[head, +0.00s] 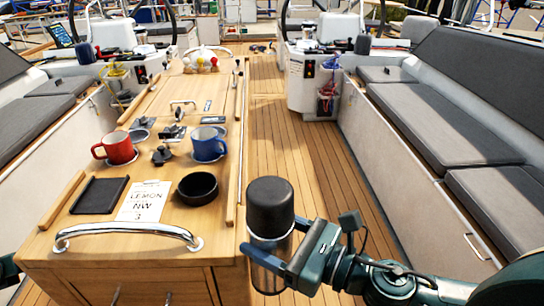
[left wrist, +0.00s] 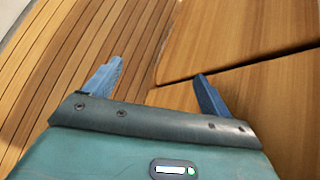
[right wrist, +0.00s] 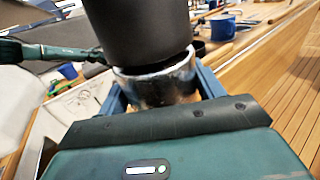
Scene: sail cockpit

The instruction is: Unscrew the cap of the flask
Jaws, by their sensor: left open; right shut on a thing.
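The flask stands upright in my right gripper (head: 281,243), beside the right front edge of the wooden table. It has a wide dark grey cap (head: 270,205) above a shiny steel body (head: 270,245). The right fingers are shut around the steel body, below the cap; the right wrist view shows the cap (right wrist: 138,30) and the steel body (right wrist: 160,85) between them. My left gripper (left wrist: 154,87) is open and empty in the left wrist view, over wood planks and panels. Its fingers do not show in the head view, and nothing touches the cap there.
The table (head: 225,225) holds a red mug (head: 119,148), a blue mug (head: 207,145), a black bowl (head: 197,188), a black tray (head: 100,196) and a lemon note (head: 143,202). A steel rail (head: 128,230) edges its front. Grey benches (head: 430,125) line the right; the deck (head: 285,150) between is clear.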

